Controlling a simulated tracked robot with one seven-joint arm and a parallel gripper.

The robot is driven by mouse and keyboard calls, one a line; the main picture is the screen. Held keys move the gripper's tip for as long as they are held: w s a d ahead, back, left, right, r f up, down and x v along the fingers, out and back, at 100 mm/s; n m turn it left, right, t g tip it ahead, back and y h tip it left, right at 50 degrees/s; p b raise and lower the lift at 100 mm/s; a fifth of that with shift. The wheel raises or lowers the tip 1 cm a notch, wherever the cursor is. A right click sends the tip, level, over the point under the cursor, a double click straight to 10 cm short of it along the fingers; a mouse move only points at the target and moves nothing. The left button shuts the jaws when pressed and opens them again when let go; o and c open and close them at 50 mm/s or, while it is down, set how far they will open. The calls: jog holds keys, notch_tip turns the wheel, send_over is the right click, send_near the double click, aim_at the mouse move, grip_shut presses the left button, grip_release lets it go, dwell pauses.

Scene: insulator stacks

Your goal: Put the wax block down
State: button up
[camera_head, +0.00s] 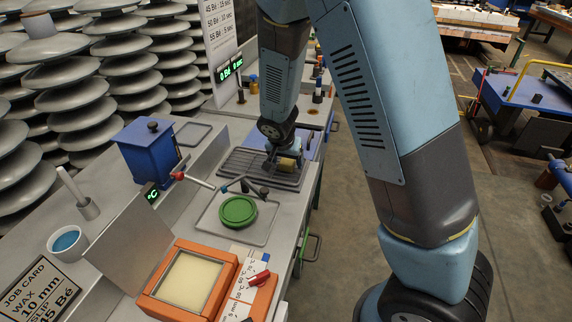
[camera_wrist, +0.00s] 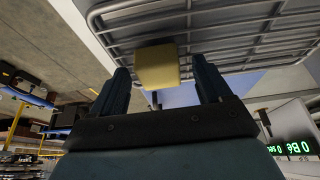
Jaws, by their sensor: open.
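The wax block (camera_head: 286,165) is a small yellow block at the right part of the dark wire rack (camera_head: 240,162) on the bench. In the wrist view the block (camera_wrist: 157,67) appears against the bars of the rack (camera_wrist: 225,38). My gripper (camera_head: 284,157) is at the block, low over the rack. In the wrist view my gripper (camera_wrist: 160,65) is open, with one dark finger on each side of the block and a visible gap on both sides. The block's underside is hidden, so its contact with the bars cannot be seen directly.
A green disc (camera_head: 238,210) sits on a grey tray in front of the rack. An orange wax bath (camera_head: 150,288) stands nearer, beside a red-handled dial. A blue box (camera_head: 147,150) stands left. The bench's right edge is close to the rack, with open floor beyond.

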jog(key=shift+f, duration=0.1)
jog(key=shift+c, duration=0.4)
jog(key=c, duration=1.1)
jog(key=shift+o, duration=0.2)
